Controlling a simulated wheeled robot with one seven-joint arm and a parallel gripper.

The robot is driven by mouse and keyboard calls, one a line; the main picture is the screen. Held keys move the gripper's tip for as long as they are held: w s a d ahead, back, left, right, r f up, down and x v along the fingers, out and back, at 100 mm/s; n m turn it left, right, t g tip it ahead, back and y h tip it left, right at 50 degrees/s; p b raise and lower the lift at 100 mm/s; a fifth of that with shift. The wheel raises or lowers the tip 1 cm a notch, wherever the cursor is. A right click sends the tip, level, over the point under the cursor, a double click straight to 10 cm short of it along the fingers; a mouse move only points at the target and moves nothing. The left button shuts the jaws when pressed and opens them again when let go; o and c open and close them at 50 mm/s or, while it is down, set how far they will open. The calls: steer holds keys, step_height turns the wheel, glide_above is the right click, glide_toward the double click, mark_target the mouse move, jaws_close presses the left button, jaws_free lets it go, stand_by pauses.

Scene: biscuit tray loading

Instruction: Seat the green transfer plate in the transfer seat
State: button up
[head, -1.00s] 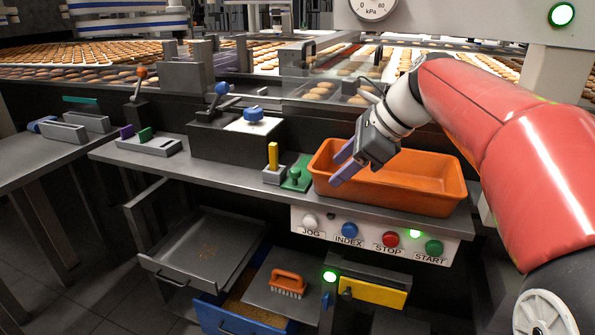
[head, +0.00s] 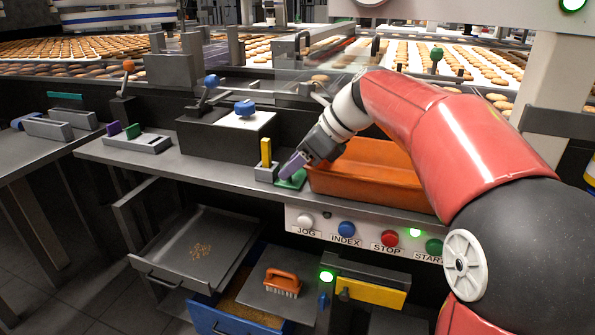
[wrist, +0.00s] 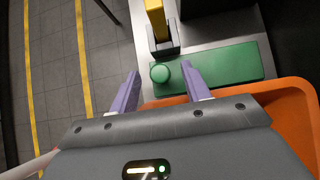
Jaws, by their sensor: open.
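The green transfer plate (wrist: 225,66) lies flat on the grey worktop, with a round green knob (wrist: 161,73) near one end. In the head view the plate (head: 291,182) is partly hidden by my gripper (head: 289,165), beside the orange bin. In the wrist view my gripper (wrist: 160,71) is open, its two purple fingers apart on either side of the knob. I cannot tell whether they touch it or how high they are. I cannot tell for sure which fixture is the transfer seat.
The orange bin (head: 345,187) stands close on the plate's right. A grey holder with an upright yellow piece (head: 266,152) stands close on its left. Further left are a dark block with a blue knob (head: 245,108) and a slotted grey rack (head: 137,142). Buttons line the front panel below.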

steer(key=shift+a+f, duration=0.2)
jaws_close()
stand_by(0.3)
